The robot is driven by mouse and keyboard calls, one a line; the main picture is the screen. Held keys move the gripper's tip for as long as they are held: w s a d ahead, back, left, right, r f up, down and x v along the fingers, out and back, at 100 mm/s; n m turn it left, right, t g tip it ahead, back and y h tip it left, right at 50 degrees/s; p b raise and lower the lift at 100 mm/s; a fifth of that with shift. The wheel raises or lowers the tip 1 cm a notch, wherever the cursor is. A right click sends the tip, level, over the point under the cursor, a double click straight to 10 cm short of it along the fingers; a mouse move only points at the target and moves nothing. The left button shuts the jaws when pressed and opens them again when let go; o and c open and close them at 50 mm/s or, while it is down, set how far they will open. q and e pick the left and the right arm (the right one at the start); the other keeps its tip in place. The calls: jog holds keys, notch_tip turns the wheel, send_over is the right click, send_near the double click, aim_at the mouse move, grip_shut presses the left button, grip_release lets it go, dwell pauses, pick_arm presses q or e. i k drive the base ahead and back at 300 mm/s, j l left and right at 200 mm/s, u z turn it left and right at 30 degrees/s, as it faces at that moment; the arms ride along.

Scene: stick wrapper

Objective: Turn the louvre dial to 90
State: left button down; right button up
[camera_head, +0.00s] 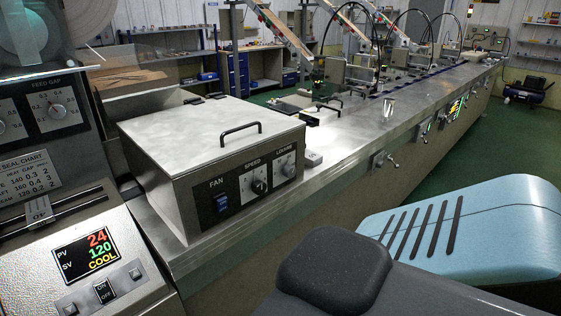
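The louvre dial (288,169) is a small round knob on the dark front panel (232,216) of a brushed-metal box, under the label LOUVRE. It sits at the right end of that panel. The picture is too small to read its setting. The dark speed dial (259,186) is just to its left, under the label SPEED. A blue fan switch (221,203) is at the panel's left end. Neither of my grippers shows in the head view, and nothing covers the louvre dial.
The metal box (205,135) has a handle on its lid and stands on a long steel machine bed (340,143). A small light block (313,159) sits right of the louvre dial. A control display (88,252) is at lower left.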

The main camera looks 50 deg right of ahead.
aim_at(289, 171)
jog(key=z, duration=1.55)
